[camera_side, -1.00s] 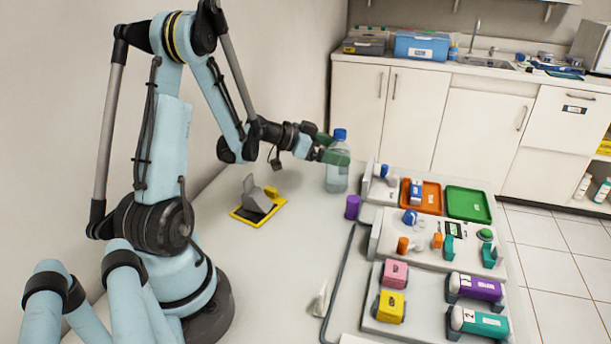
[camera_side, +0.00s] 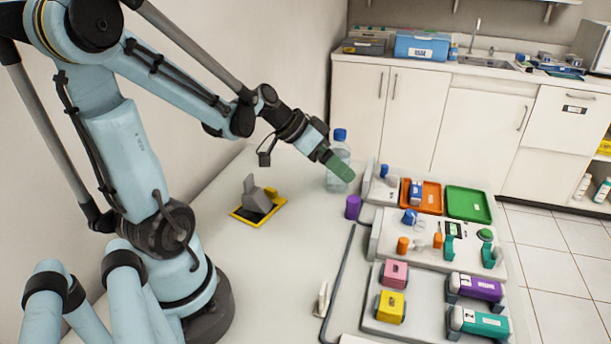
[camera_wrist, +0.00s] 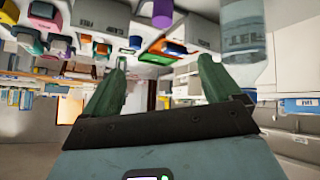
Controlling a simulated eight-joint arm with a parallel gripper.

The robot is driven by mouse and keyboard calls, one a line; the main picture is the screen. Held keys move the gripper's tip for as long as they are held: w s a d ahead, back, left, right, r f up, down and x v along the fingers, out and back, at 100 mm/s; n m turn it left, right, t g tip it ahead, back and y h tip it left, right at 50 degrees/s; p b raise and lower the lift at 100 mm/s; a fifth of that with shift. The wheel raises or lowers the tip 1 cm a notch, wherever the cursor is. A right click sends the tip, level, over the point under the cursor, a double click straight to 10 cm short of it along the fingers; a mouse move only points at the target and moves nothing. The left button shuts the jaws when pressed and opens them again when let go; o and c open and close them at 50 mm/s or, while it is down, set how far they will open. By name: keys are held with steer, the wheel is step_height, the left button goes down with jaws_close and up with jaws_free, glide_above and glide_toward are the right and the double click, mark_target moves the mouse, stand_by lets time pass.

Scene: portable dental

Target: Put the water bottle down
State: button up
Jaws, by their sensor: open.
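The water bottle (camera_side: 339,152) is clear with a blue cap. It stands upright on the white table near its far edge in the side view. My gripper (camera_side: 347,174) has green fingers and is in front of the bottle, covering part of its lower body. In the wrist view, which is upside down, the two fingers of my gripper (camera_wrist: 162,85) are spread with nothing between them. The bottle (camera_wrist: 243,45) shows there at the upper right, outside the fingers and beside the right one. I cannot tell whether that finger touches it.
A purple cylinder (camera_side: 353,206) stands right of centre. To its right are an orange tray (camera_side: 431,190), a green tray (camera_side: 467,204) and panels with coloured blocks. A grey piece on a yellow-edged base (camera_side: 259,203) stands to the left. The table between is clear.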

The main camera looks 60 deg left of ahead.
steer(key=s+d+r+y, duration=0.1)
steer(key=s+d, duration=0.1)
steer(key=d, duration=0.3)
steer(key=s+d+r+n+g+y, duration=0.1)
steer(key=s+d+y, duration=0.1)
steer(key=d, duration=0.3)
steer(key=shift+s+d, duration=0.35)
steer(key=shift+s, duration=0.45)
